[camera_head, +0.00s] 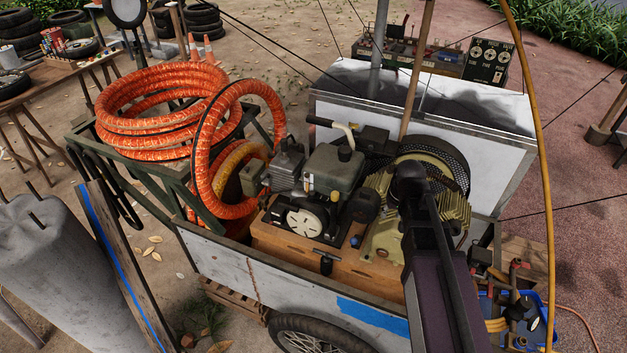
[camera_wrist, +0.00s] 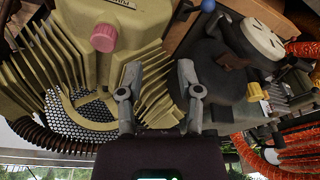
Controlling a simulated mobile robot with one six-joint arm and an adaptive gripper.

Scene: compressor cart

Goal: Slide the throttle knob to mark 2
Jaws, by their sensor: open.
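My gripper (camera_wrist: 159,75) is open, its two fingers apart with nothing between them. In the wrist view its fingers lie in front of the finned yellow-green compressor (camera_wrist: 105,55) and the dark engine part beside it. In the head view my arm comes up from the lower right, and my gripper (camera_head: 408,180) is over the compressor, its fingers mostly hidden. A small blue ball knob (camera_wrist: 208,5) is at the wrist view's top edge; it shows by the engine in the head view (camera_head: 356,241). No throttle marks are legible, and I cannot tell which part is the throttle knob.
A pink cap (camera_wrist: 104,37) sits on the compressor, and a yellow cap (camera_wrist: 255,92) on the engine side. The engine (camera_head: 332,170) stands on a wooden base in the cart. Orange hose coils (camera_head: 150,105) are at left. A wooden pole (camera_head: 415,75) rises behind.

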